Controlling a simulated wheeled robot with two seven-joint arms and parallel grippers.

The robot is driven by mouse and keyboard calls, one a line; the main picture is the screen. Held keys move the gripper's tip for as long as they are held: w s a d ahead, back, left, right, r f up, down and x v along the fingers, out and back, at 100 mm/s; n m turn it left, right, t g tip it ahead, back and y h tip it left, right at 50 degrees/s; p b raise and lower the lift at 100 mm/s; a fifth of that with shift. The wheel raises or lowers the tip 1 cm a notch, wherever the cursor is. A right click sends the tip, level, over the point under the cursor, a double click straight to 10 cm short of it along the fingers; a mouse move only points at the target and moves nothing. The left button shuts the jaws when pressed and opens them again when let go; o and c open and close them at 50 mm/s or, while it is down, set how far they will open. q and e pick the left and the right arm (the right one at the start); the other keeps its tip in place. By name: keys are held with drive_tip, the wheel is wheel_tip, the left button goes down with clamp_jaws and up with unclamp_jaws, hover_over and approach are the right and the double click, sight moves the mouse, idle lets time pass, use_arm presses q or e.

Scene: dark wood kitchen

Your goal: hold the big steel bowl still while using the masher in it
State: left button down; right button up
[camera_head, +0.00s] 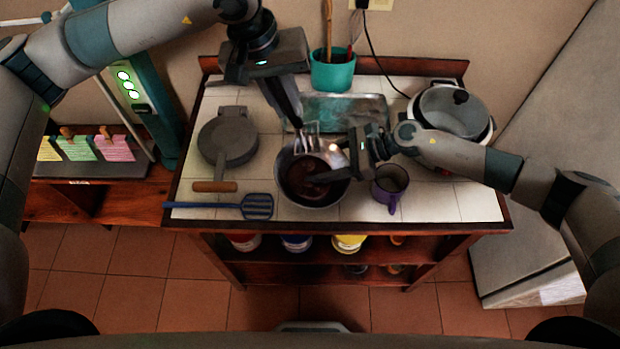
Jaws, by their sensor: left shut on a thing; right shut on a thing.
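The big steel bowl (332,193) stands on the white tiled counter top, with dark red-brown contents in it. My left gripper (288,100) points down above the bowl's far side, shut on what looks like the masher. Silvery prongs of the masher (309,143) show below the gripper at the far inside of the bowl; its lower end is hard to make out. My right gripper (345,168) comes in from the right and is shut at the bowl's right rim, a dark finger reaching over the inside. The exact contact is hidden.
A purple mug (389,188) stands close to the bowl's right. A white cooker (453,112) is at the back right. A grey pan (228,140) and a blue slotted turner (257,206) lie left. A teal utensil pot (332,70) and a metal tray (345,108) are behind.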

use_arm(q)
drive_tip(key=shift+w+d+r+v, duration=0.15)
drive_tip(key=shift+d+v, duration=0.15)
drive_tip(key=shift+v, duration=1.1)
drive_tip(key=shift+w+d+v, duration=0.2)
drive_tip(key=shift+d+v, duration=0.1)
drive_tip(key=shift+v, duration=1.15)
drive_tip(key=shift+w+d+r+v, duration=0.15)
drive_tip(key=shift+d+v, duration=0.15)
drive_tip(key=shift+v, duration=1.1)
drive_tip(key=shift+w+d+v, duration=0.1)
drive_tip(key=shift+d+v, duration=0.1)
drive_tip(key=shift+v, duration=0.75)
drive_tip(key=shift+w+d+v, duration=0.15)
drive_tip(key=shift+d+v, duration=0.05)
drive_tip(key=shift+v, duration=0.75)
drive_tip(key=shift+w+f+g, duration=0.2)
drive_tip(key=shift+f+g, duration=0.1)
drive_tip(key=shift+f, duration=0.1)
wheel_tip(320, 180, down, 10)
drive_tip(key=w+a+m+g+h, duration=0.1)
drive_tip(key=w+g, duration=0.1)
drive_tip(key=g, duration=0.3)
drive_tip(key=shift+w+a+r+h, duration=0.25)
drive_tip(key=shift+w+a+h, duration=0.1)
drive_tip(key=shift+w+h, duration=0.05)
drive_tip(key=shift+f, duration=0.2)
